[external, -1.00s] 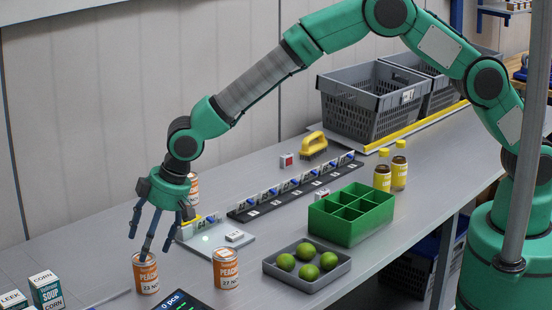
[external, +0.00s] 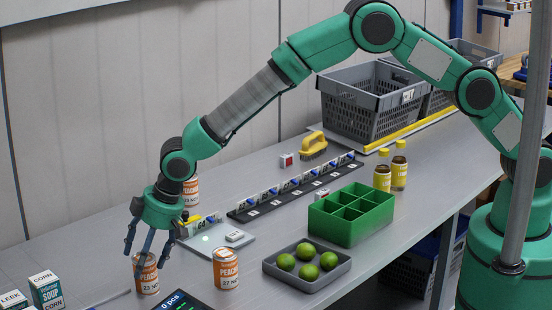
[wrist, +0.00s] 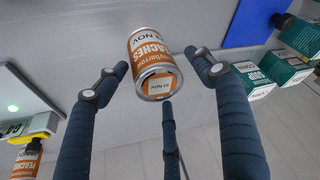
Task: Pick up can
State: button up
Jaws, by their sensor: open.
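An orange and white peach can (external: 147,279) stands upright at the front left of the bench. My three-fingered gripper (external: 148,254) is open, pointing down, with its fingertips around the can's upper part. In the wrist view the can (wrist: 150,55) shows between the spread fingers (wrist: 160,85), with gaps beside it; contact cannot be told. A second peach can (external: 226,269) stands to the right. A third peach can (external: 190,190) stands behind my wrist, partly hidden.
Leek and corn soup boxes (external: 46,290) stand at the left edge. A scale plate (external: 215,240) lies behind the cans. A dark display (external: 178,302) is at the front. A grey tray (external: 340,272) of limes and a green divided bin (external: 362,235) stand to the right.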

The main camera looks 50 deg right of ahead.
jog(key=c, duration=1.4)
jog(key=shift+r, duration=0.1)
jog(key=shift+r+p, duration=0.5)
jog(key=shift+r, duration=4.45)
